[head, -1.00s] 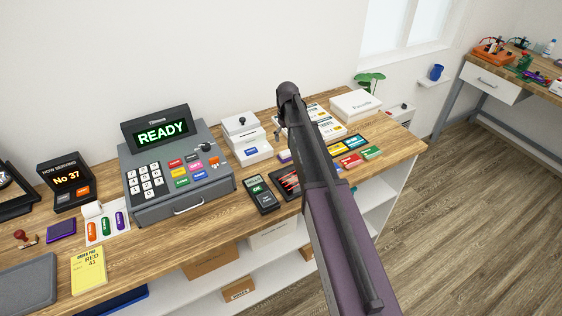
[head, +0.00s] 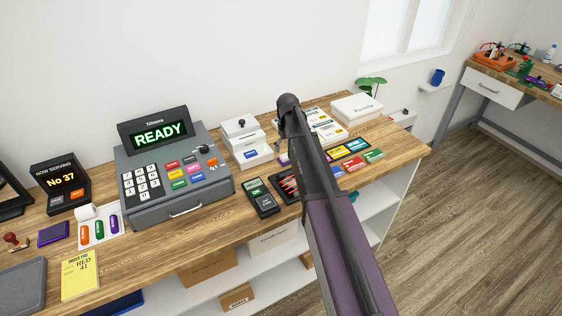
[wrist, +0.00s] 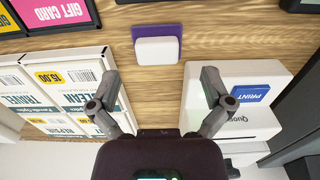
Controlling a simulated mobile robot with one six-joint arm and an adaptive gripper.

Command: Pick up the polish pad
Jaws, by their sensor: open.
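A small pad with a white block on a purple backing, which looks like the polish pad (wrist: 157,49), lies on the wooden counter (wrist: 150,90) in the wrist view, above the middle. My gripper (wrist: 160,76) is open and empty, its two fingers spread either side of the pad's line, with the pad beyond the fingertips. How high the fingers are above the counter I cannot tell. In the head view a small purple bit beside the white printer (head: 248,145) may be the pad. My arm hides most of that area and the gripper there.
White booklets (wrist: 58,98) lie left of my gripper; the printer with a blue PRINT button (wrist: 250,95) stands right. Gift cards (wrist: 55,14) lie upper left. The till (head: 170,175) and card reader (head: 261,196) are also on the counter. Bare wood surrounds the pad.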

